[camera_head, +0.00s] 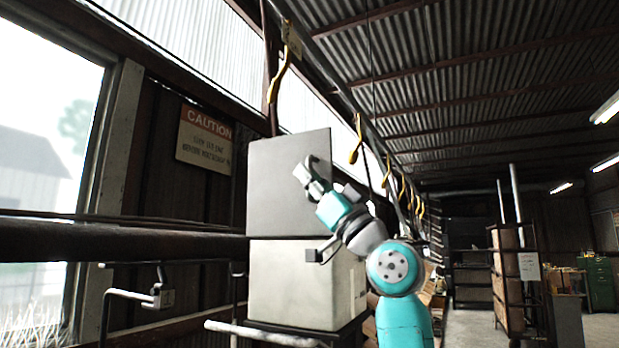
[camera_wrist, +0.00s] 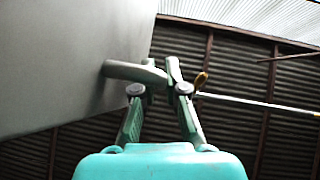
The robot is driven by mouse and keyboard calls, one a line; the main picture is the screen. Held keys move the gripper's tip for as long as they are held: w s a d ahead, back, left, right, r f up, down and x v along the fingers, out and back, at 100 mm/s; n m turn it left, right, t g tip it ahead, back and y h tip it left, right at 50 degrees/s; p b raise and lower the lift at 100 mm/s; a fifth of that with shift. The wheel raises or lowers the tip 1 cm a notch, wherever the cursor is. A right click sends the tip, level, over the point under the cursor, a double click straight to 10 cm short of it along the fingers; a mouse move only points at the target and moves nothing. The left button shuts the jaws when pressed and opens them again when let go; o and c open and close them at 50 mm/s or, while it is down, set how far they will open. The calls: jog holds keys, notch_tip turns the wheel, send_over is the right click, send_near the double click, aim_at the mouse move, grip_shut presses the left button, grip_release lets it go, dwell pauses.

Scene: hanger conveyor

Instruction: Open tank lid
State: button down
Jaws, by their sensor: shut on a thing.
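The tank (camera_head: 290,285) is a pale grey-white box on a dark stand in the middle of the head view. Its lid (camera_head: 275,190) is a darker grey flat panel that stands raised, close to upright, above the tank. My gripper (camera_head: 308,172) is at the upper right part of the lid. In the wrist view the lid (camera_wrist: 60,60) fills the left side, and a grey handle (camera_wrist: 118,70) juts from it. My gripper (camera_wrist: 162,74) is shut on the end of this handle. The tank's inside is hidden.
An overhead rail with several yellow hooks (camera_head: 357,140) runs along the wall, one hook (camera_head: 277,80) above the lid. A caution sign (camera_head: 204,140) hangs on the wall. Pale pipes (camera_head: 262,334) run low before the tank. Open floor (camera_head: 465,325) lies at the right, beside shelving (camera_head: 507,280).

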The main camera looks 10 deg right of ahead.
jog(key=c, duration=1.5)
grip_release()
jog(key=shift+f, duration=0.1)
jog(key=v, duration=1.1)
jog(key=shift+s+d+f, duration=0.2)
jog(key=shift+f, duration=0.1)
